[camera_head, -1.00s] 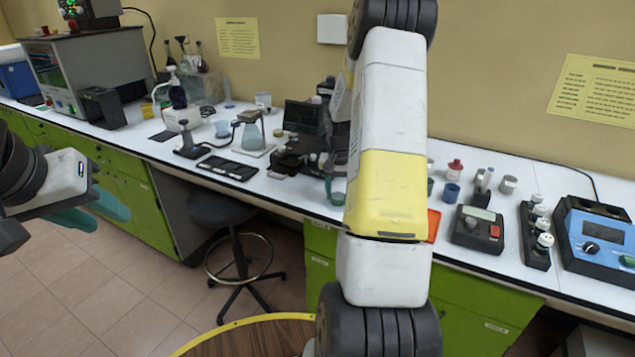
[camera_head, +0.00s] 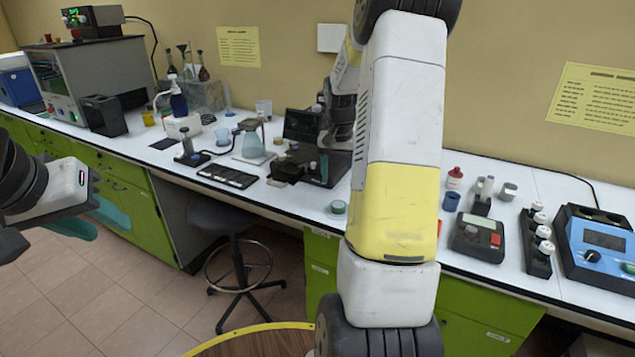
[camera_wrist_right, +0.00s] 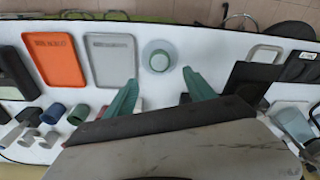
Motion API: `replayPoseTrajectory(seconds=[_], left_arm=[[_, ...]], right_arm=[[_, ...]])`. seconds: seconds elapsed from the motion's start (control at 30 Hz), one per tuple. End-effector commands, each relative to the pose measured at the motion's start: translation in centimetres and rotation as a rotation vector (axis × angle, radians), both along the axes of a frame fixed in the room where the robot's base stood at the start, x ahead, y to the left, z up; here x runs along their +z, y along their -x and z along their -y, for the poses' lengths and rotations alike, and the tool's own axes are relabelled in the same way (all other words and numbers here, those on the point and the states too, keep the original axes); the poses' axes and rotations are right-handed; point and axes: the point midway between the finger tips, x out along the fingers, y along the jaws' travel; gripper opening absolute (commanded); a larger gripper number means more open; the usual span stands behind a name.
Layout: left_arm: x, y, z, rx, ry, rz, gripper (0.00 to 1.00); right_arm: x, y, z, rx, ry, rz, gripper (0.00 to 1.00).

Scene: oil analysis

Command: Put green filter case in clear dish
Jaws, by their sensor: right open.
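A round green case (camera_head: 338,207), which looks like the filter case, lies near the front edge of the bench, just left of my right forearm in the head view. In the right wrist view a round pale-green thing (camera_wrist_right: 159,56), likely the same case, lies beyond and between the fingertips. I cannot make out the clear dish for certain.
An orange tray (camera_wrist_right: 55,58) and a grey tray (camera_wrist_right: 110,60) lie left of the case in the right wrist view. A dark instrument (camera_head: 318,162) stands behind the case, and a flask (camera_head: 253,143) stands further left. A scale (camera_head: 478,236) stands to the right.

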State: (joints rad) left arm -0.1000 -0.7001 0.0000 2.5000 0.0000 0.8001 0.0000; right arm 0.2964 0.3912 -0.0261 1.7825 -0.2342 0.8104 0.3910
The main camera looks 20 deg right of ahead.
Motion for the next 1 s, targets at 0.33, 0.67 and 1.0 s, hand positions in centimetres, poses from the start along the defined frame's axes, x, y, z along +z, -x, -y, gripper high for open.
replayPoseTrajectory(seconds=[0.33,0.67,1.0], left_arm=[[0.0,0.0,0.0,0.000,0.000,0.000,0.36],[0.0,0.0,0.0,0.000,0.000,0.000,0.36],[0.0,0.0,0.0,0.000,0.000,0.000,0.36]], right_arm=[[4.8,1.1,-1.8,0.038,-0.002,0.031,0.64],[14.8,11.0,-12.6,0.313,-0.029,0.237,0.64],[16.8,22.5,-19.9,0.574,-0.048,0.430,0.64]])
